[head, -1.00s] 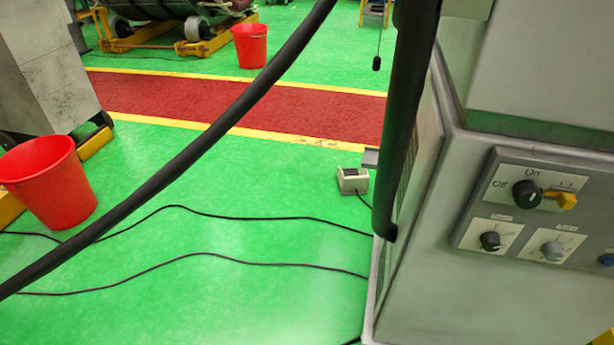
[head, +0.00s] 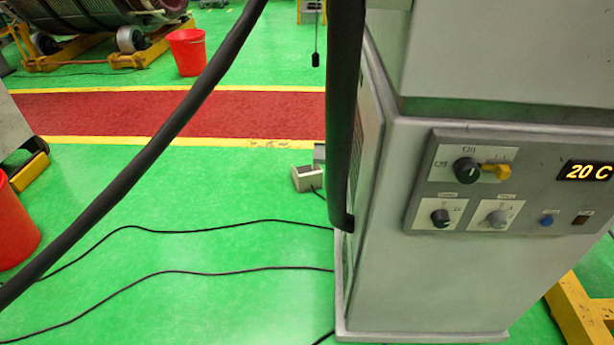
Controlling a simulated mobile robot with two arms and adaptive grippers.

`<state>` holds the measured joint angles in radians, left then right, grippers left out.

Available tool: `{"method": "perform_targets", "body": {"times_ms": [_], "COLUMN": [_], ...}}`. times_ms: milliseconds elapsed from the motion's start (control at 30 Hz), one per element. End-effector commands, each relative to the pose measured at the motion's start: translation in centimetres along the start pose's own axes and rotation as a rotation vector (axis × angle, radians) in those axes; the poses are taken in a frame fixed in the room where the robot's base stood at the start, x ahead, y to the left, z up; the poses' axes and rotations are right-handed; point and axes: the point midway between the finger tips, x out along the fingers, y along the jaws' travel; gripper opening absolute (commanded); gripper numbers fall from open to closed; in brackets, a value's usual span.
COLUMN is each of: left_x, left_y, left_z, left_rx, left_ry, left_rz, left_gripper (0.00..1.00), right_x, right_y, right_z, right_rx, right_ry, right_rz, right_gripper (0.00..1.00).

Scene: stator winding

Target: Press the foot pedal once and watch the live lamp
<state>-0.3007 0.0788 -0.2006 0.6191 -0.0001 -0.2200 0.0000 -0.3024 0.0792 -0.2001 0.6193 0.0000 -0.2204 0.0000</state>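A small beige box with a cable (head: 308,178), which looks like the foot pedal, sits on the green floor just left of the grey cabinet (head: 440,275). Neither of my grippers is in view.
A lit display (head: 588,172) reads "20 C". Black hoses (head: 160,140) cross the view, and cables (head: 180,271) run along the floor. Red buckets (head: 187,52) stand at the back and left edge. A yellow frame (head: 585,315) is at lower right. Green floor left of the cabinet is mostly open.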

Motion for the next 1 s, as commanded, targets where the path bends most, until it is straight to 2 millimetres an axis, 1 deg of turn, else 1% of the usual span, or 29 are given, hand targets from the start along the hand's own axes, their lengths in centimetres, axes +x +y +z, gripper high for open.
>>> {"method": "perform_targets", "body": {"times_ms": [33,200,300,1000], "left_x": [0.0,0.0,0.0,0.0], "left_y": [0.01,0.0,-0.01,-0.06], "left_z": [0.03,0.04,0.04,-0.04], "left_rx": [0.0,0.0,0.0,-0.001], "left_ry": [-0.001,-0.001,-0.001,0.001], "left_rz": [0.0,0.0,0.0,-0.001], "left_gripper": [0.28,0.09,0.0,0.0], "right_x": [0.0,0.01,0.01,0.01], "right_y": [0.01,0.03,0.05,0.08], "right_z": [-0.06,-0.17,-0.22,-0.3], "right_rx": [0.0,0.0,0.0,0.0], "right_ry": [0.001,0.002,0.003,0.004], "right_rz": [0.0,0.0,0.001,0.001], "right_gripper": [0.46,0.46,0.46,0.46]}}
